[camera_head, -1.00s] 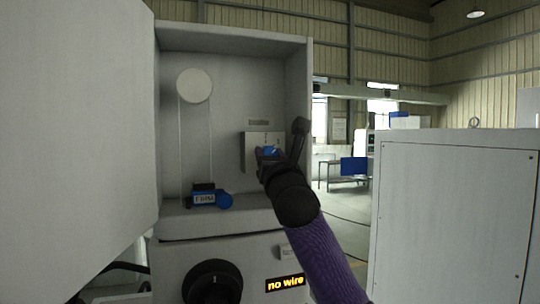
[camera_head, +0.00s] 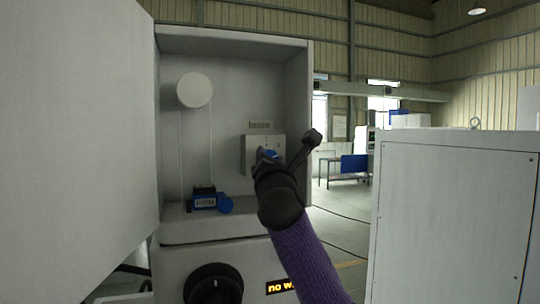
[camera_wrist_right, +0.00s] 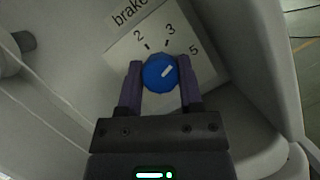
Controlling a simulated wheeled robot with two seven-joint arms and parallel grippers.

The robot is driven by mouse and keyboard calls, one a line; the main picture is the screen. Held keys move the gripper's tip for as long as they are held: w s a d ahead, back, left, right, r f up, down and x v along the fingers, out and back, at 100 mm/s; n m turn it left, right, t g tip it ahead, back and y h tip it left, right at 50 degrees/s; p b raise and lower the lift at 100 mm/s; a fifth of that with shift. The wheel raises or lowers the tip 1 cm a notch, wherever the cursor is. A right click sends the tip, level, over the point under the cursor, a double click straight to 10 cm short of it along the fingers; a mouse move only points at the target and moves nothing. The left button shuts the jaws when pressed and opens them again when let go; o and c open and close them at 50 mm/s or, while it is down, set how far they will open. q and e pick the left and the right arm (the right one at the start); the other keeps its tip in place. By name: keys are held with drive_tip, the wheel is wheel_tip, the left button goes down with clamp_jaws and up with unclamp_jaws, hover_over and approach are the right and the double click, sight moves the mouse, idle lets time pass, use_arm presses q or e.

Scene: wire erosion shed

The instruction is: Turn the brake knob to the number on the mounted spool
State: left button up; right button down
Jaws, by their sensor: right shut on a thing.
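The blue brake knob (camera_wrist_right: 157,74) sits on a pale plate (camera_wrist_right: 125,52) marked "brake", with 2, 3 and 5 readable. Its white mark points up and right in the right wrist view, between 3 and 5. My right gripper (camera_wrist_right: 160,84) is shut on the knob, one finger on each side. In the head view my right gripper (camera_head: 267,160) covers much of the knob and the plate (camera_head: 250,145). A white round disc (camera_head: 194,90) is on the cabinet's back wall; I see no number on it. My left gripper is not in view.
A black-and-blue block with an unreadable label (camera_head: 204,202) and a blue round piece (camera_head: 225,204) rest on the cabinet shelf. A large white panel (camera_head: 75,130) bounds the left.

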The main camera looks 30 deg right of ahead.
drive_tip(key=m+g+p, duration=0.1)
drive_tip(key=m, duration=0.1)
drive_tip(key=m+g+h, duration=0.1)
drive_tip(key=m, duration=0.1)
drive_tip(key=shift+r+m+p, duration=0.2)
drive_tip(key=shift+m+p, duration=0.2)
drive_tip(key=m+g+p, duration=0.1)
drive_tip(key=m, duration=0.1)
drive_tip(key=m+p, duration=0.1)
drive_tip(key=m, duration=0.2)
drive_tip(key=shift+g+p, duration=0.35)
drive_tip(key=shift+g, duration=0.05)
drive_tip(key=m+g+p, duration=0.1)
drive_tip(key=m+p, duration=0.1)
drive_tip(key=m, duration=0.2)
drive_tip(key=shift+g, duration=0.3)
drive_tip(key=shift+m+g+y+p, duration=0.3)
drive_tip(key=shift+m+y+p, duration=0.2)
drive_tip(key=shift+m+p, duration=0.55)
drive_tip(key=shift+f+m, duration=0.1)
drive_tip(key=shift+m, duration=0.15)
drive_tip(key=shift+c, duration=1.2)
unclamp_jaws()
